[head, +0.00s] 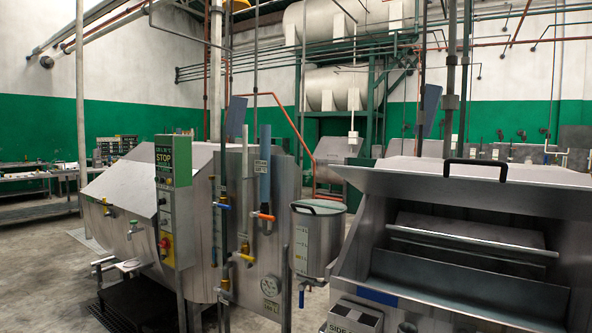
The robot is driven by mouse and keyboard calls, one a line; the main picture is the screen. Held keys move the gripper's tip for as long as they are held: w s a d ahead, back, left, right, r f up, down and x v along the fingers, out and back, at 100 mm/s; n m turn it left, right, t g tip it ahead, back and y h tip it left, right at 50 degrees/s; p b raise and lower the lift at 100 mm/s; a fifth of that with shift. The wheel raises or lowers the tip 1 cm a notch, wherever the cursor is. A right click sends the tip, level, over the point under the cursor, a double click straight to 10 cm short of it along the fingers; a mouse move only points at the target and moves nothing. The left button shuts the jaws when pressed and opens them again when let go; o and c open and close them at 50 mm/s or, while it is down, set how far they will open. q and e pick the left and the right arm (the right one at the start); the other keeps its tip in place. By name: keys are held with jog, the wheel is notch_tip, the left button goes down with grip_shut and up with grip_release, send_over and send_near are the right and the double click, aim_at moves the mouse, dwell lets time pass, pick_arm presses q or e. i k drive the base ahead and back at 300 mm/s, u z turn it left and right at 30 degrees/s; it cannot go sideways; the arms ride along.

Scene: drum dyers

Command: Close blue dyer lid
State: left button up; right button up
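A steel dyer (460,312) with a blue strip (377,296) on its front edge stands close at the right. Its lid (470,190) is raised, and a black handle (475,169) sits on the lid's front edge. The opening below the lid shows a dark interior with a metal bar and inner panels. A second steel dyer (120,185) stands at the left with a sloped front cover. Neither of my grippers is in view.
A control box (172,205) with a STOP sign stands before the left dyer. A lidded steel tank (318,240) and pipes with orange and blue valve handles fill the space between the dyers. Bare floor (35,270) shows at the left.

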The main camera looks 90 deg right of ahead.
aim_at(567, 202)
jog(key=z, duration=3.95)
